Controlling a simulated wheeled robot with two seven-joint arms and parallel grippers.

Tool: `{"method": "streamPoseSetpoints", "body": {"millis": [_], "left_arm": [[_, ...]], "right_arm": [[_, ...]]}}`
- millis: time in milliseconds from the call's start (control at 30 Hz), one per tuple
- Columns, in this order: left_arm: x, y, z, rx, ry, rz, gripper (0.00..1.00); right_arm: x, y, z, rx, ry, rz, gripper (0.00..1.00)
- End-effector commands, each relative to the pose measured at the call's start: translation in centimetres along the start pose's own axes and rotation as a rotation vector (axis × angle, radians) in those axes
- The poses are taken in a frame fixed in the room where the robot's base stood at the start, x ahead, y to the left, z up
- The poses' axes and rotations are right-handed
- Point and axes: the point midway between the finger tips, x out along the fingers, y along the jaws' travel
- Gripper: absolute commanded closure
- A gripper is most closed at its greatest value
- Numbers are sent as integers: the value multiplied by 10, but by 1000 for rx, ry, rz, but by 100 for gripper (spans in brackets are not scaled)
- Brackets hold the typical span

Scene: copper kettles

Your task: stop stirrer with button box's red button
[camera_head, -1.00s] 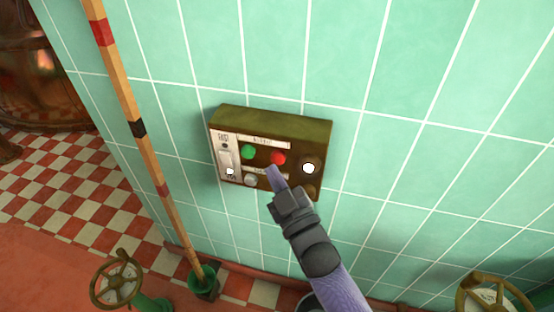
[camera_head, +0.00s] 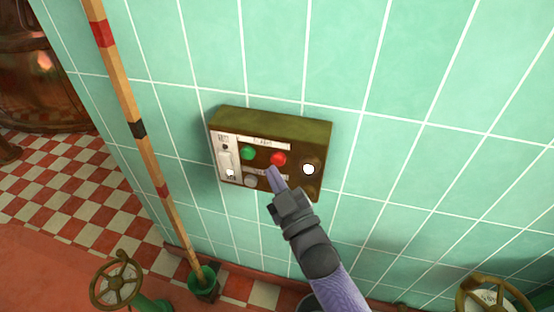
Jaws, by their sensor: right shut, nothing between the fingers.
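The button box (camera_head: 290,129) is an olive-brown box fixed on the green tiled wall. Its red button (camera_head: 278,158) is on the front face, right of the green button (camera_head: 248,153). A white lit lamp (camera_head: 308,169) is at the right and a grey knob (camera_head: 250,181) is below. A pale switch plate (camera_head: 226,160) is at the left. My right gripper (camera_head: 271,174) is shut and empty, its tip just below the red button in the picture. I cannot tell whether it touches the box. My left gripper is not in view. The stirrer is not identifiable here.
A striped pole (camera_head: 139,130) leans in a green holder (camera_head: 203,283) left of the box. Valve wheels stand at lower left (camera_head: 117,281) and lower right (camera_head: 492,297). A copper kettle (camera_head: 42,75) is at upper left. The wall around the box is clear.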

Motion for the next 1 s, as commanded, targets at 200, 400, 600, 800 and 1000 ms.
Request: {"method": "streamPoseSetpoints", "body": {"millis": [200,400,600,800,1000], "left_arm": [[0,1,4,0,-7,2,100],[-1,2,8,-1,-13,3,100],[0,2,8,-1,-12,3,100],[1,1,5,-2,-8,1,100],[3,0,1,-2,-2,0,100]], "right_arm": [[0,0,0,0,0,0,100],[0,0,0,0,0,0,100],[0,0,0,0,0,0,100],[1,1,1,-1,0,0,100],[6,4,4,-1,0,0,100]]}}
